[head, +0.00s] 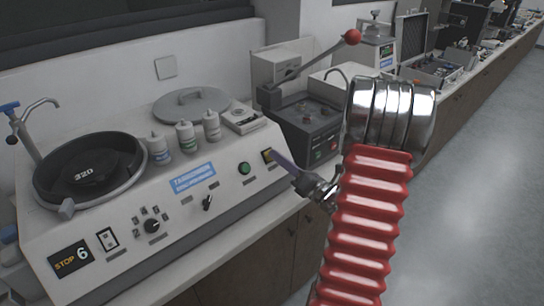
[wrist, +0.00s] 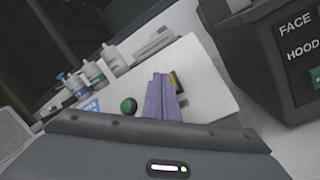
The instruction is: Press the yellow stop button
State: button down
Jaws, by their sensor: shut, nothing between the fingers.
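The yellow stop button (head: 267,155) is a small yellow-and-dark square at the right end of the white machine's sloped front panel. In the wrist view, a strip of the yellow button (wrist: 173,80) shows just right of the fingertips, partly covered by them. My gripper (head: 276,154) is shut and empty, its purple fingers pointing at the panel right beside the button. In the wrist view, my gripper (wrist: 162,78) also shows its two fingers together. I cannot tell whether the tips touch the button or panel.
A green button (head: 244,168) sits left of the yellow one, also in the wrist view (wrist: 129,106). The white machine (head: 215,225) carries a black bowl, bottles and knobs. A dark press (head: 310,130) with a red-knobbed lever stands to the right. The floor at right is clear.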

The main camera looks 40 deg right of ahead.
jog(key=s+r, duration=0.3)
jog(key=s, duration=0.2)
jog(key=shift+r, duration=0.25)
dwell(0.6)
jog(key=shift+w+d, duration=0.1)
dwell(0.7)
